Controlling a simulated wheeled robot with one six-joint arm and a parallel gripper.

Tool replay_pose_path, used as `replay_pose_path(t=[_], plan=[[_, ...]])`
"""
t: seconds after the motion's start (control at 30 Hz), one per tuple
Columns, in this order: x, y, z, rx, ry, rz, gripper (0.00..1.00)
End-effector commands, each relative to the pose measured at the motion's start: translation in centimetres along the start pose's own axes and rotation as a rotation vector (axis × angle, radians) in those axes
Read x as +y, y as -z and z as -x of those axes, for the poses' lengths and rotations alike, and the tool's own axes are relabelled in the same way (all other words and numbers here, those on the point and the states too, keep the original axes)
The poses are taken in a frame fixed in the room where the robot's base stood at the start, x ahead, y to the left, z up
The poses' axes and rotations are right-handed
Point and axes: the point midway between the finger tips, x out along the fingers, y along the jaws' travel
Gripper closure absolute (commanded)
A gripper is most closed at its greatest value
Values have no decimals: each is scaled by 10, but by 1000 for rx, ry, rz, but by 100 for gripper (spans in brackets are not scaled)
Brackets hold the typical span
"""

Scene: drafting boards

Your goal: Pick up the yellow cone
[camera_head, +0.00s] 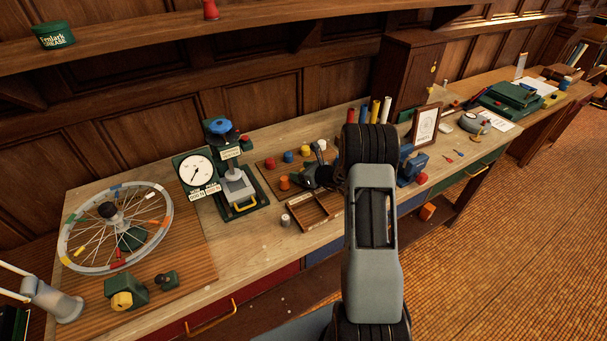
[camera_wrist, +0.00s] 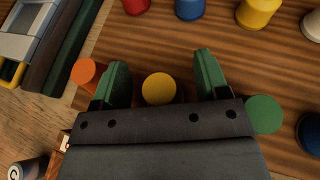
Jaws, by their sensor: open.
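My gripper (camera_head: 318,172) is over the pegboard area of the bench, its jaws open. In the wrist view the open green-tipped jaws (camera_wrist: 158,80) stand on either side of a yellow round-topped piece (camera_wrist: 158,88), with gaps visible on both sides. Its lower part is hidden by the gripper, and I cannot tell from above whether it is a cone. The nearer yellow piece is hidden there by my gripper.
An orange piece (camera_wrist: 86,72) stands close outside the left jaw, and a green piece (camera_wrist: 263,114) outside the right one. Red (camera_wrist: 136,5), blue (camera_wrist: 190,8) and white pieces stand behind. A wooden divided tray (camera_head: 312,211) is in front; a dial press (camera_head: 237,185) is left.

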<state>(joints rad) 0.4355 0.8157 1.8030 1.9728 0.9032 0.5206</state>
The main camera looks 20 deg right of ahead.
Motion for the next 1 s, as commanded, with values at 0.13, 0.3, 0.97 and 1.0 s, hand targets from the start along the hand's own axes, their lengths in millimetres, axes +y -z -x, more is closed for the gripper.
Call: replay_pose_path(t=[0.13,0.3,0.97,1.0], plan=[[0,0,-8,0,-1,0,32],[0,0,-8,0,0,0,32],[0,0,-8,-1,0,0,85],[0,0,-8,-1,0,0,85]])
